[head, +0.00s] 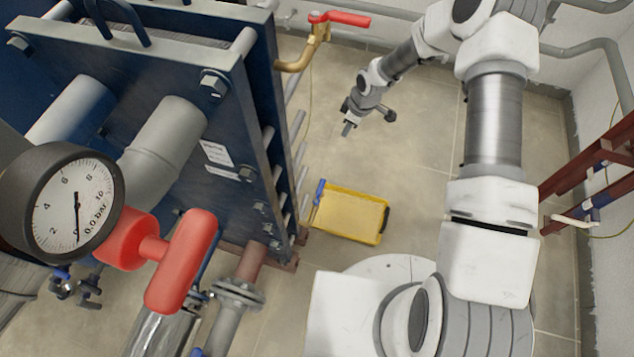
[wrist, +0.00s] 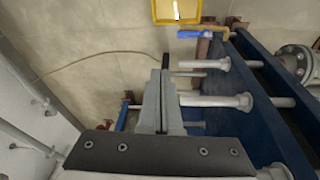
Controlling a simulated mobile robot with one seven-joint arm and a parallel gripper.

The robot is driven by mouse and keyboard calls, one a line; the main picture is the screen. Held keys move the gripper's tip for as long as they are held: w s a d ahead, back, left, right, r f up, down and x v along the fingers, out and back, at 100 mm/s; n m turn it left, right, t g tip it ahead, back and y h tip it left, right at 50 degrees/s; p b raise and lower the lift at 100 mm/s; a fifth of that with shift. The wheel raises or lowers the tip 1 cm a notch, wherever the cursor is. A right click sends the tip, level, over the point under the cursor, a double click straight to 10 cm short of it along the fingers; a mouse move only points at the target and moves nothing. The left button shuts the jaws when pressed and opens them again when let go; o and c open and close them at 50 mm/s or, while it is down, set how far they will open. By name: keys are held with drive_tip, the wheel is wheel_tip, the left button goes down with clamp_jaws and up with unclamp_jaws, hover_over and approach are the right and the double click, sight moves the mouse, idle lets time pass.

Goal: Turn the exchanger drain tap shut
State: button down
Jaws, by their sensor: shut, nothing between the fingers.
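A brass tap with a red lever (head: 340,18) sticks out from the far side of the blue exchanger, its lever pointing right. A blue lever (head: 319,190) sits low by the exchanger, at the left end of a yellow tray (head: 347,238). In the wrist view, this blue lever (wrist: 194,34) is on a brass fitting near the tray (wrist: 157,14). I cannot tell for certain which is the drain tap. My gripper (head: 346,130) is shut and empty, pointing down in free air, apart from both levers. Its shut fingers show in the wrist view (wrist: 164,72).
The blue plate exchanger (head: 265,90) with tie rods stands left of my arm. A red-handled valve (head: 185,260) and pressure gauge (head: 75,208) are in the left foreground. A dark red frame (head: 590,165) stands at right. Floor (head: 420,140) around my gripper is clear.

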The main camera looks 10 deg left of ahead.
drive_tip(key=n+y+b, duration=0.2)
drive_tip(key=b, duration=0.1)
hover_over(320, 191)
drive_tip(key=w+d, duration=0.2)
drive_tip(key=w, duration=0.1)
wheel_tip(320, 191, down, 17)
drive_tip(key=s+b+x, duration=0.1)
drive_tip(key=b+x, duration=0.2)
drive_tip(key=x, duration=0.6)
drive_tip(key=shift+w+a+f+g, duration=0.15)
drive_tip(key=shift+a+f+g, duration=0.1)
drive_tip(key=shift+f+g, duration=0.15)
